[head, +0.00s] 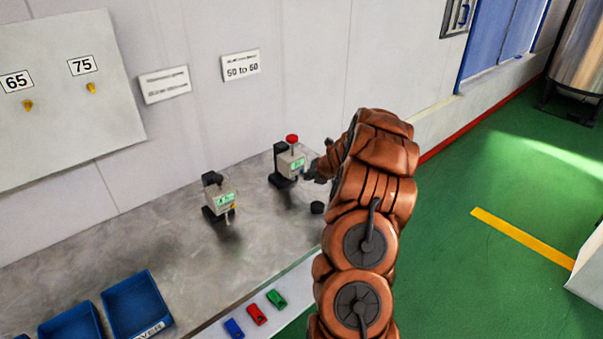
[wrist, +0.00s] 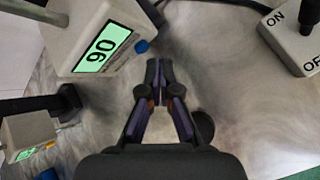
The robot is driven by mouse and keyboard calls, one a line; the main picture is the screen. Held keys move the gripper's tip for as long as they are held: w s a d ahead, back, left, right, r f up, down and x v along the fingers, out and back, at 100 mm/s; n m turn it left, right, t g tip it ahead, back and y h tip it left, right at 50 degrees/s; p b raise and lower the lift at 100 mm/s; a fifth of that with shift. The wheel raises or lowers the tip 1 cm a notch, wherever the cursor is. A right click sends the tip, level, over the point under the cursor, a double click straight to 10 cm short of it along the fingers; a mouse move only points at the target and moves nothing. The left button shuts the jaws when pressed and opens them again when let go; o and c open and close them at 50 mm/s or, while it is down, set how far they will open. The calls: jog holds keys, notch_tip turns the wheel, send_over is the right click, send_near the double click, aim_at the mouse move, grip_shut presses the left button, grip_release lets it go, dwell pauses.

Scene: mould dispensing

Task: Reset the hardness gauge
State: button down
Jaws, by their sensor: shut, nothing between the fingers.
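Two small grey gauges with green displays stand on the bench; I cannot tell for certain which is the hardness gauge. The nearer one to my gripper (head: 318,171) has a red knob (head: 292,138) on top and a grey body (head: 291,163). In the wrist view a grey gauge (wrist: 88,35) at upper left reads 90, with a blue button (wrist: 142,46) at its corner. My gripper also shows there (wrist: 158,75), shut and empty, its tips just below and right of that button, apparently apart from it. The other gauge (head: 219,199) stands further left; it also shows at lower left (wrist: 28,138).
A box marked ON and OFF (wrist: 292,45) with a black lever is at upper right in the wrist view. A small black cylinder (head: 317,208) stands on the bench (head: 255,240). Blue bins (head: 137,305) are at lower left.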

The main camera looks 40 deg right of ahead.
jog(key=shift+w+p, duration=0.8)
jog(key=shift+p, duration=0.5)
dwell(1.2)
jog(key=shift+s, duration=0.85)
jog(key=shift+s, duration=0.1)
jog(key=shift+s, duration=2.4)
jog(key=shift+a, duration=0.1)
